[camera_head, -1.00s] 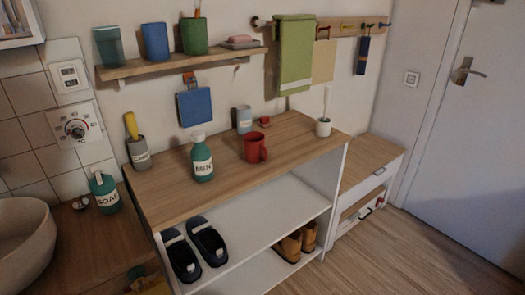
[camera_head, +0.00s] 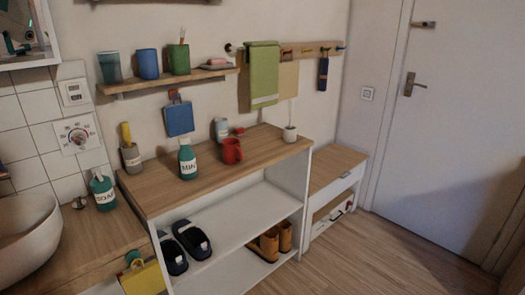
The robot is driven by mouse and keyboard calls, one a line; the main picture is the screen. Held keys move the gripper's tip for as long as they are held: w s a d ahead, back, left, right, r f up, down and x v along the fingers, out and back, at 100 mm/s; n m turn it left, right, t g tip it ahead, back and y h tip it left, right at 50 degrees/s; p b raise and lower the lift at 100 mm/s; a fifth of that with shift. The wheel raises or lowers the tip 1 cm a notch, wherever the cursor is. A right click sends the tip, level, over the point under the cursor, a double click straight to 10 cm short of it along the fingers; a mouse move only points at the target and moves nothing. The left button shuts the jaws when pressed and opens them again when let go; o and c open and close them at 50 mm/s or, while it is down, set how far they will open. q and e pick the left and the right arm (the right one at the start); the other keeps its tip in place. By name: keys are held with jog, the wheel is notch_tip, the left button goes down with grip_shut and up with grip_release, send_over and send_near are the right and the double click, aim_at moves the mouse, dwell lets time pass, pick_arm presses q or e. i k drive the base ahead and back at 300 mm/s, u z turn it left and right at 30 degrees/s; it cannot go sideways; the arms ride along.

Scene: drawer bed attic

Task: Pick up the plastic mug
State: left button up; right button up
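A red mug (camera_head: 232,151) stands upright on the wooden top of the shoe cabinet (camera_head: 165,185), just right of a green bottle labelled MIN (camera_head: 188,160). Its handle faces right. A blue cup (camera_head: 148,64) and a green cup (camera_head: 179,60) holding a toothbrush stand on the wall shelf above. Neither of my grippers is in view.
A grey-white can (camera_head: 221,130) and a small red item stand behind the mug. Shoes (camera_head: 192,239) fill the lower shelves. A bench (camera_head: 335,168) and door (camera_head: 440,120) lie right, with clear floor before them.

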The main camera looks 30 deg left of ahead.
aim_at(232, 152)
jog(key=z, duration=0.2)
jog(key=i, duration=0.85)
jog(key=u, duration=0.25)
